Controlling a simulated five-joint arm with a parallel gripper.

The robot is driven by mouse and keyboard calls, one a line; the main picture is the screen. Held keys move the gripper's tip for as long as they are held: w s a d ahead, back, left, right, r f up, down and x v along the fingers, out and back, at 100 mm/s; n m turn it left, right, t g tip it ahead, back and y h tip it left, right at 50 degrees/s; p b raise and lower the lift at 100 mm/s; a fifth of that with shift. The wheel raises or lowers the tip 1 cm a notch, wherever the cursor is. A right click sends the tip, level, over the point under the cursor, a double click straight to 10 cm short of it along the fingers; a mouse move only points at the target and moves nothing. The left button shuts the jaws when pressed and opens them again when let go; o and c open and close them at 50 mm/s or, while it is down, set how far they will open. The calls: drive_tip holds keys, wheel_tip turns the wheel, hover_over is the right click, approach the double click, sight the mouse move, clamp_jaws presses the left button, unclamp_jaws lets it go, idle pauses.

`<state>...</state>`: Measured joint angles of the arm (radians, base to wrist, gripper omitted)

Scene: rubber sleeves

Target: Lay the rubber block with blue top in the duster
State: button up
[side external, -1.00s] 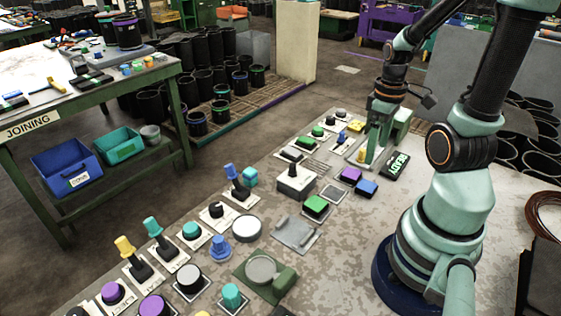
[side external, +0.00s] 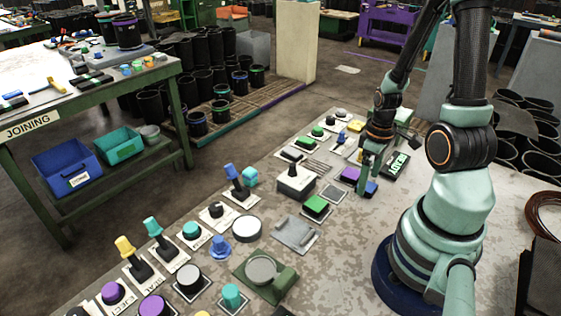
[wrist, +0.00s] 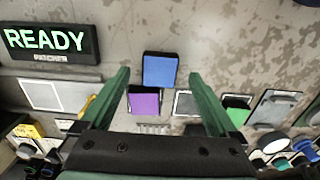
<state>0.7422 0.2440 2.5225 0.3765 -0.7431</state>
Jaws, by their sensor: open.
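The rubber block with blue top (side external: 372,188) lies on the worktop, and in the wrist view (wrist: 160,69) it shows between the tips of my gripper (wrist: 160,75). My gripper is open, its green fingers apart on either side of the block; contact is not visible. In the side view my gripper (side external: 362,189) is low beside the blue block and partly covers it. I cannot tell for sure which thing is the duster. A green device with a round grey dish (side external: 262,268) stands at the front, and a flat grey tray with side rails (side external: 293,236) lies behind it.
A purple-topped block (wrist: 144,101) sits close to the blue one. A green-topped block (side external: 315,206) is left of them. A READY sign (side external: 396,165) stands behind. Buttons and upright levers (side external: 236,182) line the worktop's far edge. Bare worktop lies in front of the blocks.

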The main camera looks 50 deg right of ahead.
drive_tip(key=shift+f, duration=1)
clamp_jaws()
drive_tip(key=shift+r, duration=0.2)
